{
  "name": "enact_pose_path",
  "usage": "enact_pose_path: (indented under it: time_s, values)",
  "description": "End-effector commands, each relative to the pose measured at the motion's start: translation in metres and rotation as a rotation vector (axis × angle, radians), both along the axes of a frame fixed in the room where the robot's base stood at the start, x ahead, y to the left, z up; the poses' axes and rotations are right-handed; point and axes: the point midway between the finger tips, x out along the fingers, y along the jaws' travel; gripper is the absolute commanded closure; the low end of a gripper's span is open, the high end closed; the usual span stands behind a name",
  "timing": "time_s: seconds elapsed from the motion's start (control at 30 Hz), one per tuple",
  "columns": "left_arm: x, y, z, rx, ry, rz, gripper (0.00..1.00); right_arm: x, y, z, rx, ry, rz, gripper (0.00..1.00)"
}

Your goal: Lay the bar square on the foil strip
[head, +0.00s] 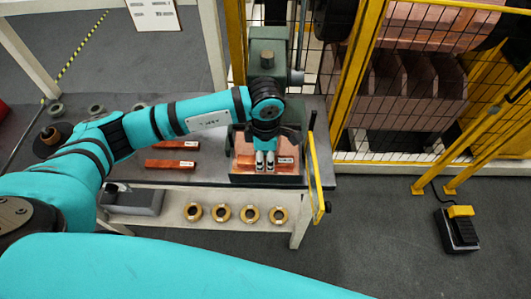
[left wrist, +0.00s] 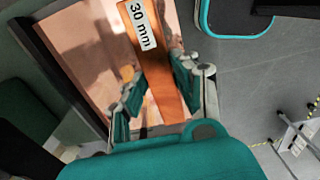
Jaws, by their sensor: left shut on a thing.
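The copper bar with a white "30 mm" label (left wrist: 151,60) is between the fingers of my left gripper (left wrist: 158,90), which is shut on it. In the head view the left gripper (head: 265,161) points down over the machine bed at the table's right end, and the bar's labelled end (head: 285,160) shows to its right. The shiny foil strip (left wrist: 92,55) lies under the bar; its pinkish surface also shows in the head view (head: 244,147). I cannot tell whether the bar touches the foil or lies exactly square to it. My right gripper is not in view.
Two other copper bars (head: 171,164) (head: 178,145) lie on the grey table left of the machine. A green machine column (head: 268,58) stands behind the bed. A yellow handle (head: 316,180) is at its right. Several brass rings (head: 221,213) lie on the lower shelf.

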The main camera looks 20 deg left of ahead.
Motion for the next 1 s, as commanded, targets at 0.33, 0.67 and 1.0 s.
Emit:
enact_pose_path:
  time_s: [0.33,0.67,1.0]
  values:
    - [0.001,0.0,-0.004,-0.001,-0.003,0.0,1.0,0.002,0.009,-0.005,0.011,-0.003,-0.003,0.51]
    - [0.0,0.0,-0.003,0.0,0.0,0.001,0.48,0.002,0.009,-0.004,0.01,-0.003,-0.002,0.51]
    - [0.001,0.0,0.016,-0.002,-0.006,-0.001,0.48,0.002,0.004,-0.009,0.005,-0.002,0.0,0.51]
